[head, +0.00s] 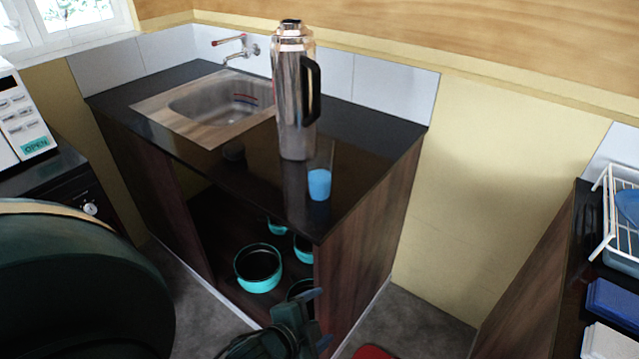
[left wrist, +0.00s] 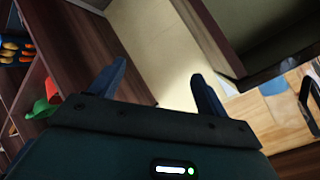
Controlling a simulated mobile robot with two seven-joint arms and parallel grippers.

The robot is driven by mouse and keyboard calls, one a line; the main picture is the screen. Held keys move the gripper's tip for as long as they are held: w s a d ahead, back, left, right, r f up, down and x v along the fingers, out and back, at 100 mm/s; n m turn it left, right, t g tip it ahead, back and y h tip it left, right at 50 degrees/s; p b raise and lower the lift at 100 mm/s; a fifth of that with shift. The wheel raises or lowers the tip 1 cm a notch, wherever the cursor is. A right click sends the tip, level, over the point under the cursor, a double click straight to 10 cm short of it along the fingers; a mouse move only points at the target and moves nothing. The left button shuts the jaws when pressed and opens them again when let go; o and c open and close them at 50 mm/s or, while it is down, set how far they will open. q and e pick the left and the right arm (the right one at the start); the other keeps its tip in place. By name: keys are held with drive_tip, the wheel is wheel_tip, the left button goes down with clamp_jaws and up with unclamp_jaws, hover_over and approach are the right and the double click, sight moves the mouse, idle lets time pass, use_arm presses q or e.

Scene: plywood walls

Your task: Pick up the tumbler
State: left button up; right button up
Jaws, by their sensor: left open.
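A tall shiny metal flask (head: 295,95) with a black handle stands upright on the dark counter, right of the sink. A small blue cup (head: 319,184), with what looks like a thin clear upper part, stands in front of it near the counter's front edge. I cannot tell for certain which of the two is the tumbler. My left gripper (head: 316,318) is low in front of the cabinet, below the counter top and apart from both. In the left wrist view its fingers (left wrist: 157,88) are spread with nothing between them. My right gripper is not in view.
The counter (head: 372,140) holds a sink (head: 215,103) with a tap. Several teal-rimmed pots (head: 258,268) sit in the open cabinet below. A microwave (head: 20,115) is at the left. A white dish rack (head: 618,215) stands on the right counter. The counter right of the flask is clear.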

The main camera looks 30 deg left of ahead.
use_arm(q)
drive_tip(key=w+a+r+m+t+y+b, duration=0.3)
drive_tip(key=w+a+r+m, duration=0.35)
drive_tip(key=m, duration=0.55)
drive_tip(key=m+t+y+b, duration=0.2)
drive_tip(key=m+t, duration=0.1)
drive_tip(key=m, duration=0.7)
approach(315, 183)
drive_tip(key=x, duration=0.6)
drive_tip(key=shift+w+d+f, duration=0.1)
drive_tip(key=shift+w+f, duration=0.15)
drive_tip(key=p+x, duration=0.1)
drive_tip(key=x, duration=0.5)
drive_tip(key=shift+w, duration=0.25)
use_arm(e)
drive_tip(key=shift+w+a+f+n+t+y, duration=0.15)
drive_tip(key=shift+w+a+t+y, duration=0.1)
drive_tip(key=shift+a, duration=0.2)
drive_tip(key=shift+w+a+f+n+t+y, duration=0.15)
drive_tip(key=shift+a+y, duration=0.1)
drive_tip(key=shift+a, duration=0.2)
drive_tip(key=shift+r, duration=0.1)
use_arm(q)
drive_tip(key=c, duration=1.2)
drive_tip(key=shift+r, duration=0.1)
drive_tip(key=shift+c, duration=0.4)
drive_tip(key=shift+r, duration=0.1)
